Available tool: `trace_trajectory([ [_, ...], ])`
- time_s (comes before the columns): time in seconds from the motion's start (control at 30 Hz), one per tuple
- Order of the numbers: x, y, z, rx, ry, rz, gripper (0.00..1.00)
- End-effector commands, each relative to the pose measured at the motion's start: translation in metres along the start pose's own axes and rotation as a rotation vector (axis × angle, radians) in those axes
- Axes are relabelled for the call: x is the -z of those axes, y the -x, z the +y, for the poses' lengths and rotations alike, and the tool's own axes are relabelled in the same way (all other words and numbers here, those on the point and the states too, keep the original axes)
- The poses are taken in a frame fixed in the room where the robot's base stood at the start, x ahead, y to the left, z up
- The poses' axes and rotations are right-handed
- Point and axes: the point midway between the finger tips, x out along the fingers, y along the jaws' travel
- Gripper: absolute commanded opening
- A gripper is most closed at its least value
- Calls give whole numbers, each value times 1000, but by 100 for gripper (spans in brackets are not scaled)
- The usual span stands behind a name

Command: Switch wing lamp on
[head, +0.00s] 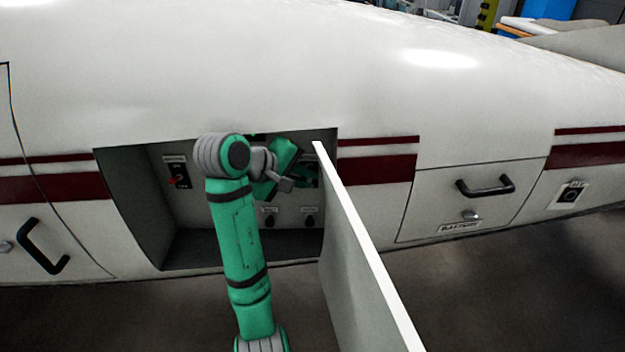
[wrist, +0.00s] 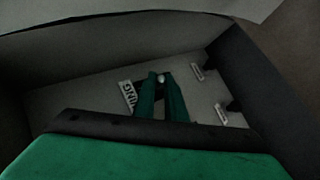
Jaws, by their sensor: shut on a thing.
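The switch panel sits inside an open compartment (head: 160,232) in the white aircraft's side. In the wrist view, my gripper (wrist: 160,82) has its two green fingers closed together at the tips around a small pale switch lever (wrist: 160,77) on the panel. Beside it is a white label (wrist: 128,92) whose visible letters look like "ING", partly covered by a finger. In the head view, my gripper (head: 284,170) reaches into the compartment's right part, and the arm hides the lever. I cannot tell whether the lamp is lit.
A red switch (head: 178,181) is on the panel's left. Two small labelled knobs (head: 270,221) sit low on the panel. The open compartment door (head: 350,235) stands out close to the right of my arm. A closed hatch marked "BATTERY" (head: 440,205) is farther right.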

Motion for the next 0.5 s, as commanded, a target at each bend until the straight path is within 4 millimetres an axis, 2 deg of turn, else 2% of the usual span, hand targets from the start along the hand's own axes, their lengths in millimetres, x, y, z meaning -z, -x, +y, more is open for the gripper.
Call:
trace_trajectory([
  [0.03, 4, 4, 1, -1, 7, 8, 0],
  [0.47, 1, 1, 3, 6, 9, -4, 0],
  [0.5, 1, 1, 3, 6, 8, -5, 15],
])
